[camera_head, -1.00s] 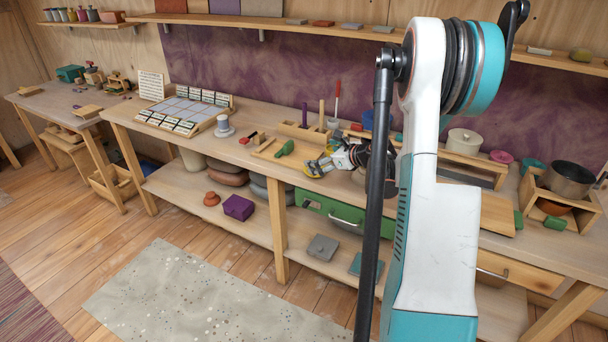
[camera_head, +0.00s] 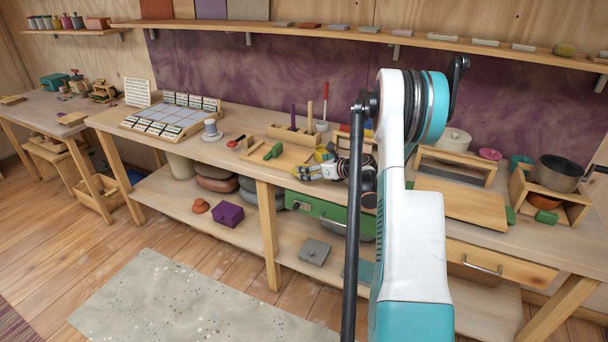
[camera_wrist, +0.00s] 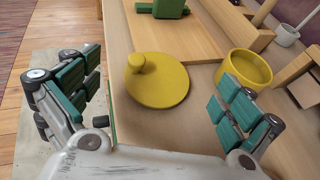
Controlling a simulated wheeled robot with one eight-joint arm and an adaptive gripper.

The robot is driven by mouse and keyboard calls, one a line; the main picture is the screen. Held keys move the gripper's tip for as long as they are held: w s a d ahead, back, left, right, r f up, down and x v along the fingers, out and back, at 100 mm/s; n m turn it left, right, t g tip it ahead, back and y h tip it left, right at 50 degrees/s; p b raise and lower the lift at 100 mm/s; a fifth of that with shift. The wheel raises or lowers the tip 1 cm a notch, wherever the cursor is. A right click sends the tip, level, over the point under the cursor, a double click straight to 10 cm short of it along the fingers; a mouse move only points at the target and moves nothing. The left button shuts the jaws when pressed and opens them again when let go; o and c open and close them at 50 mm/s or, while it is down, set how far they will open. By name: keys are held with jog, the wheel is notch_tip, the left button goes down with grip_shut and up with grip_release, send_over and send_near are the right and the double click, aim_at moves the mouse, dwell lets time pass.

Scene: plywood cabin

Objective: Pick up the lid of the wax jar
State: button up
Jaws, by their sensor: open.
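The yellow round lid (camera_wrist: 172,88) with a small knob lies flat near the bench's front edge in the wrist view. A yellow open jar (camera_wrist: 235,75), likely the wax jar, stands to its right on the bench. My gripper (camera_wrist: 158,88) is open and empty, its green-padded fingers spread to either side of the lid, apart from it. In the head view my gripper (camera_head: 306,172) is low over the front of the bench, with some yellow of the jar (camera_head: 321,155) behind it. The lid is hard to make out there.
A green block (camera_wrist: 165,8) sits on a wooden board (camera_wrist: 205,30) just beyond the lid. A wooden rack (camera_head: 290,132) with upright sticks stands behind. The bench's front edge and a green drawer (camera_head: 308,208) are close below my gripper.

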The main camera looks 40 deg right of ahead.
jog(key=b+x, duration=0.1)
jog(key=x, duration=0.1)
jog(key=f+b+x, duration=0.1)
jog(key=x, duration=0.1)
jog(key=shift+w, duration=0.45)
jog(key=shift+c, duration=0.6)
jog(key=c, duration=1)
